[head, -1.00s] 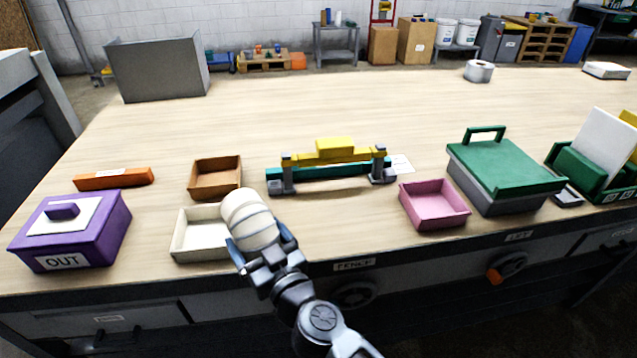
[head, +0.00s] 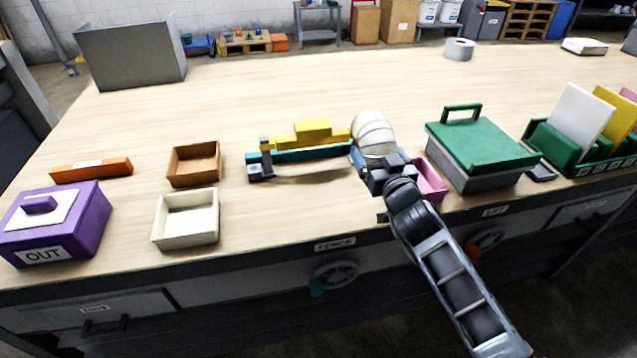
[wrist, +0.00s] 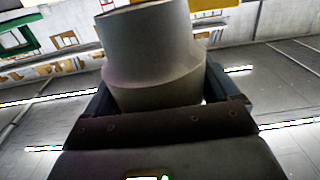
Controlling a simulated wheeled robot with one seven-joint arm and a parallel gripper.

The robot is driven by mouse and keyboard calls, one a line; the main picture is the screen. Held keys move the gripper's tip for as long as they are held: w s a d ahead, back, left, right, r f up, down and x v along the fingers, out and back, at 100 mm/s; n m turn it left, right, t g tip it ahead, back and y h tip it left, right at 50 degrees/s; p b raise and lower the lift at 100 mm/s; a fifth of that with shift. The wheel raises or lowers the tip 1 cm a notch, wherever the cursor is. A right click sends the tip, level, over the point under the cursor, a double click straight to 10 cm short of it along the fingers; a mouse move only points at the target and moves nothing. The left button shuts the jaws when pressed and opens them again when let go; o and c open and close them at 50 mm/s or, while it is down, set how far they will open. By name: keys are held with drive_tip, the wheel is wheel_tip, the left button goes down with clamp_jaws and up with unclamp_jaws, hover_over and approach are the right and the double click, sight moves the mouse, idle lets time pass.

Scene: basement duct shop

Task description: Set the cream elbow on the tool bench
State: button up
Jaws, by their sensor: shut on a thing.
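The cream elbow (head: 374,134) is a ribbed, bent duct piece. My gripper (head: 372,160) is shut on it and holds it over the right part of the long wooden-topped bench (head: 330,220), in front of the right end of the yellow and teal fence piece. In the wrist view the elbow (wrist: 155,55) looks grey and stands between the two jaws. The elbow and my gripper hide the fence piece's right end and part of the pink tray. Which of the surfaces in view is the tool bench, I cannot tell.
On the long bench stand a purple OUT box (head: 55,228), a cream tray (head: 187,220), a brown tray (head: 194,164), an orange bar (head: 90,169), a pink tray (head: 430,182), a green-lidded box (head: 480,145) and a green file rack (head: 590,140). A small grey table (head: 318,18) stands behind. The bench's back middle is clear.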

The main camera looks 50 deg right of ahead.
drive_tip(key=shift+s+d+r, duration=0.1)
drive_tip(key=shift+d, duration=0.2)
drive_tip(key=w+a+f+b, duration=0.2)
drive_tip(key=f, duration=0.1)
drive_tip(key=w+a+f+b, duration=0.3)
drive_tip(key=f, duration=0.1)
drive_tip(key=w+a+f+b, duration=0.3)
drive_tip(key=f, duration=0.1)
drive_tip(key=shift+w, duration=0.1)
drive_tip(key=shift+r, duration=0.1)
idle(0.6)
drive_tip(key=o, duration=1.3)
drive_tip(key=shift+c, duration=0.2)
